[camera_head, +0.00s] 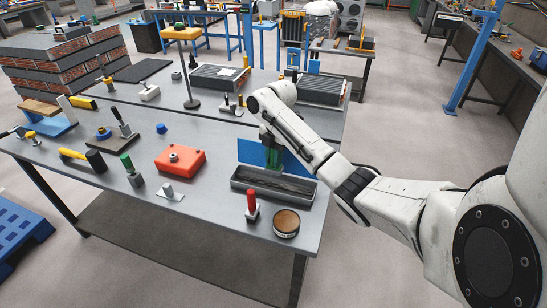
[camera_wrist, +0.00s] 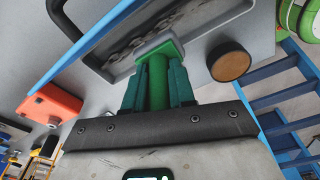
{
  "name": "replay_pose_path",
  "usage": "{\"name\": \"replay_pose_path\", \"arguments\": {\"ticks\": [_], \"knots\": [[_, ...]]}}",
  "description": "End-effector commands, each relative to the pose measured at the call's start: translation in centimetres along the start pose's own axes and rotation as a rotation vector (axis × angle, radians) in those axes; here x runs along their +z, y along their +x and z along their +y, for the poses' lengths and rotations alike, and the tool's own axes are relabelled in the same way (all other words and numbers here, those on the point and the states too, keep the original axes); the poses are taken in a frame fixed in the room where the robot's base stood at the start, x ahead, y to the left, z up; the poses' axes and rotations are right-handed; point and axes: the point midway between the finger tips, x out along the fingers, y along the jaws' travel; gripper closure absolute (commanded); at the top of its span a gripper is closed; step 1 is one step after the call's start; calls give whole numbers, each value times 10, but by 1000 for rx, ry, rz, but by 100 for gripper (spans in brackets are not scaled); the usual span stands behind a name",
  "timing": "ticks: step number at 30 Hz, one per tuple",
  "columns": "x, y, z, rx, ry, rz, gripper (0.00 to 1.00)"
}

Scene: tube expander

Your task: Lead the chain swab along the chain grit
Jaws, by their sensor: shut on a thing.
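My gripper (camera_wrist: 158,85) is shut on the green handle of the chain swab (camera_wrist: 160,70), with one dark teal finger on each side. The swab's pale grey-green head points away from the fingers, over a dark tray (camera_wrist: 88,62). A dark chain (camera_wrist: 122,44) lies in the tray beside the head; whether they touch I cannot tell. Grit is too small to make out on it. In the head view my gripper (camera_head: 272,157) is just behind the long dark tray (camera_head: 240,184), and the swab is mostly hidden.
A blue panel (camera_head: 250,153) stands behind the tray. A red-handled tool (camera_head: 252,205) and a round brown-topped tin (camera_head: 286,223) stand in front. An orange box (camera_head: 180,160) and a green-handled tool (camera_head: 131,170) are to the left.

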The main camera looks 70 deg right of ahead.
Motion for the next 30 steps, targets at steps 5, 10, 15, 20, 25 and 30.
{"name": "replay_pose_path", "arguments": {"ticks": [5,10,15,20,25,30], "knots": [[0,-1,0,1,0,-1,100],[0,-3,0,0,-4,-5,100],[3,22,0,-2,-4,-3,100],[6,45,0,-1,-3,-3,100],[15,34,-24,1,-1,-2,100],[25,33,-50,0,-1,-1,100]]}}
